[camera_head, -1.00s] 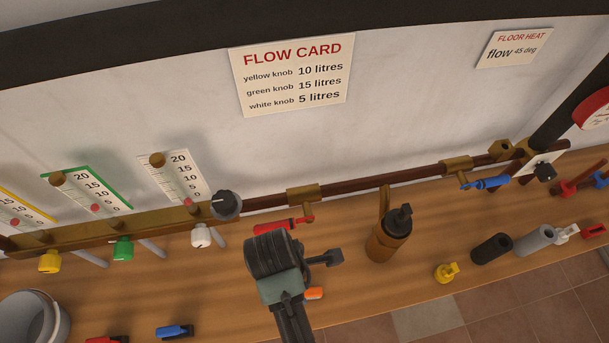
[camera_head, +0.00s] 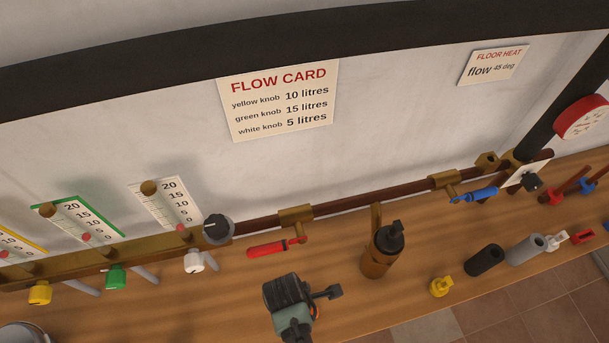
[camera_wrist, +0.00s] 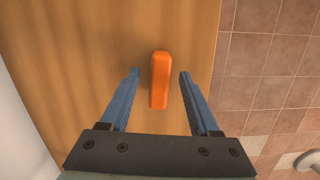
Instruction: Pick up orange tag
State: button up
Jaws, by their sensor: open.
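The orange tag (camera_wrist: 159,80) is a small, rounded, upright-looking orange block in the wrist view, on the wooden bench (camera_wrist: 100,30). My gripper (camera_wrist: 159,74) is open, with one blue finger on each side of the tag in the picture. There are gaps between the tag and both fingers; the tag is a little nearer the right one at its top. I cannot tell how far above the bench the fingertips are.
A bronze bottle-like torch (camera_head: 382,252) stands right of my wrist. A red valve lever (camera_head: 274,248) on the pipe is close behind it. A yellow fitting (camera_head: 441,286) and black sleeve (camera_head: 484,260) lie further right. The bench edge and tiled floor (camera_wrist: 265,60) are on the wrist view's right.

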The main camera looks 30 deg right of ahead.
grip_shut()
dwell(0.5)
